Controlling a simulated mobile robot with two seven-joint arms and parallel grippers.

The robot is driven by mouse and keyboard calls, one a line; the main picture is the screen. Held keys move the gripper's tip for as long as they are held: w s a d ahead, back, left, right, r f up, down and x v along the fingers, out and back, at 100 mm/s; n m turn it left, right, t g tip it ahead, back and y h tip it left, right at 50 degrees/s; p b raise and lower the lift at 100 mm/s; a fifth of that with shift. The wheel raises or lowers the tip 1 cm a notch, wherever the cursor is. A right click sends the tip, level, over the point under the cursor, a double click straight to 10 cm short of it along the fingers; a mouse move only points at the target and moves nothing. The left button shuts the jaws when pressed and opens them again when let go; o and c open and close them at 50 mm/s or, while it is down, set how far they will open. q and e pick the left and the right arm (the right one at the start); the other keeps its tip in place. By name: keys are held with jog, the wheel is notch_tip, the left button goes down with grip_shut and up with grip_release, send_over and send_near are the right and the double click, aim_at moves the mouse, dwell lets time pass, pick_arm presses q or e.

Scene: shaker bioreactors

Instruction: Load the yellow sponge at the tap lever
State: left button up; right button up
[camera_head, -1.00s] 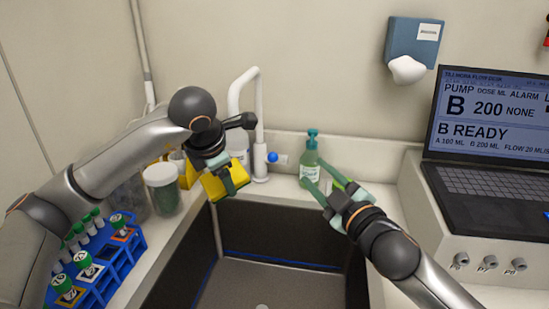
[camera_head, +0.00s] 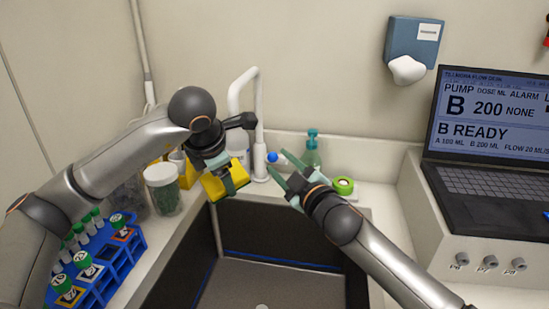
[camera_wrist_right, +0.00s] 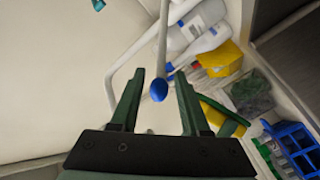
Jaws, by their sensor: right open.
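The yellow sponge (camera_head: 216,187) is held by my left gripper (camera_head: 229,179) above the sink's back left corner; it also shows in the right wrist view (camera_wrist_right: 209,119). The left gripper looks shut on it. The white tap (camera_head: 259,120) stands behind the sink, and its lever ends in a blue knob (camera_head: 272,157). My right gripper (camera_head: 278,166) is open and empty, its fingers pointing at the knob. In the right wrist view, the knob (camera_wrist_right: 159,90) appears between the two open fingers; whether it is within their reach is unclear.
A lidded jar (camera_head: 164,190) and a blue tube rack (camera_head: 118,262) are at left. The laptop (camera_head: 485,145) is at right. The dark sink (camera_head: 270,280) below is clear.

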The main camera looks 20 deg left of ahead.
jog(key=shift+x, duration=1.7)
grip_shut()
jog(key=shift+s+a+r, duration=0.1)
jog(key=shift+r, duration=0.05)
